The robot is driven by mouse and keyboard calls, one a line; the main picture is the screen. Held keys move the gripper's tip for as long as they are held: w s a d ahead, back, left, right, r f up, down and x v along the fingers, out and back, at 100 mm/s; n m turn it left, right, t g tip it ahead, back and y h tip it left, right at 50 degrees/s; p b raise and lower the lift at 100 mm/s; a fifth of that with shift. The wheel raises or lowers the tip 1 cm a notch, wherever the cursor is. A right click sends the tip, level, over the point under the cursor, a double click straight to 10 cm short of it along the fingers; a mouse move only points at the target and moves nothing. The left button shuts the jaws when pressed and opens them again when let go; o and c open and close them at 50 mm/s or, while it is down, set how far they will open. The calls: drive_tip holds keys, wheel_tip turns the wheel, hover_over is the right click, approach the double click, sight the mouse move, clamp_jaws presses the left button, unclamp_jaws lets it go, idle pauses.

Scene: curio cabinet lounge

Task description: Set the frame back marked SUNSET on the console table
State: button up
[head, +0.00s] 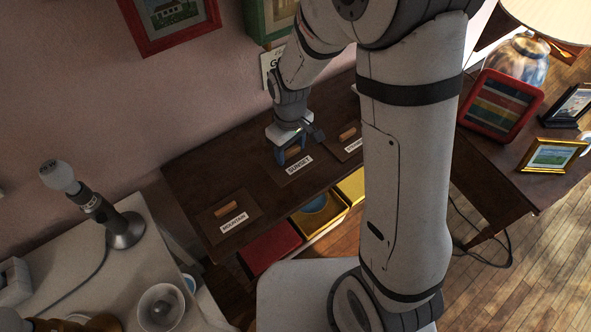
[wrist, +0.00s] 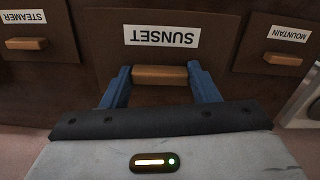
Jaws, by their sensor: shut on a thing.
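The frame back marked SUNSET (head: 300,165) is a dark brown board with a white label and a wooden grip. It is over the console table (head: 190,180), between two similar boards. My gripper (head: 291,153) is shut on its wooden grip. In the wrist view, the blue fingers of my gripper (wrist: 162,77) press the two ends of that grip, and the SUNSET board (wrist: 112,42) looks larger than its neighbours. I cannot tell whether it touches the table top or hangs just above it.
The MOUNTAIN board (head: 233,223) lies to the left and the STEAMER board (head: 353,146) to the right. Red (head: 268,247) and yellow (head: 350,188) bins stand below the table's front edge. A side table with standing frames and a lamp is at the right.

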sight(291, 165)
wheel_tip(291, 165, down, 7)
drive_tip(key=shift+f, duration=0.15)
idle(0.4)
drive_tip(key=shift+f, duration=0.2)
drive_tip(key=o, duration=1)
drive_tip(key=shift+r, duration=0.1)
